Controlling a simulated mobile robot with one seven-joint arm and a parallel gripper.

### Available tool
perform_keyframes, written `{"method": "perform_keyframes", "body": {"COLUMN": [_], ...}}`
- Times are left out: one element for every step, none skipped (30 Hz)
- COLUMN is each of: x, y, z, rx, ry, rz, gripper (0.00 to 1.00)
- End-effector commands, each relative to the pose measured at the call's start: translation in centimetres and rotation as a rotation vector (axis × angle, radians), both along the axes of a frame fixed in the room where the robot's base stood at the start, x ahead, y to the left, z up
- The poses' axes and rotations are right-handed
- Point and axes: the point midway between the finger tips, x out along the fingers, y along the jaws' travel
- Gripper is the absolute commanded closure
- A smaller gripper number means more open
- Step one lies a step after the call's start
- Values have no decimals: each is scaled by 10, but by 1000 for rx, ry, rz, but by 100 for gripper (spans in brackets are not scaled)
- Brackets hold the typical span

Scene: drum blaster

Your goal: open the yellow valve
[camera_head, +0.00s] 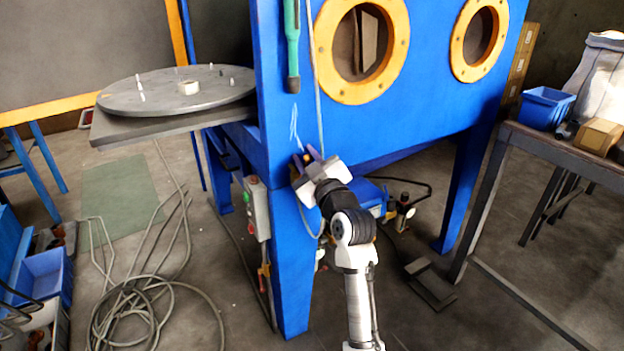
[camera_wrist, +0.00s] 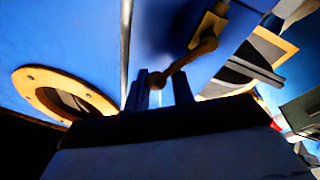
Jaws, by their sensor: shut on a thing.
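The yellow valve (camera_wrist: 207,33) is on the blue cabinet wall in the wrist view. Its lever slants down and left from the body, and its end lies between the two fingers of my gripper (camera_wrist: 161,82). In the head view my gripper (camera_head: 307,157) is at the lower front of the blue cabinet (camera_head: 283,130), near its left corner. It is shut on the valve lever. In the head view only a small yellow-orange bit shows between the fingers, and the rest of the valve is hidden or too small to tell.
A green-handled tool (camera_head: 292,45) and a thin hose hang just above my gripper. A switch box (camera_head: 257,207) is on the cabinet leg to the left. A round turntable (camera_head: 178,92) stands out at the left. Coiled cables (camera_head: 130,318) lie on the floor.

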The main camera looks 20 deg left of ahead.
Motion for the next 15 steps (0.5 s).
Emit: {"method": "perform_keyframes", "body": {"x": [-1,-2,-3,-4,-5,-6,-7,-8,-9,-10,-10,-11,-11,-12,-12], "y": [6,7,8,8,9,10,11,11,12,13,13,14,14,14,14], "z": [-16,-16,-14,-14,-13,-12,-11,-11,-10,-9,-9,-8,-7,-7,-7], "rx": [-40,-56,-74,-88,-101,-119,-131,-143,-157,-167,-176,-187,-195,-201,-209], "ry": [-19,-39,-64,-82,-100,-121,-137,-151,-169,-182,-192,-208,-218,-226,-236], "rz": [7,7,6,5,5,5,5,6,6,5,5,4,3,3,3], "gripper": [100,100,100,100,100,100,100,100,100,100,100,100,100,100,100]}}
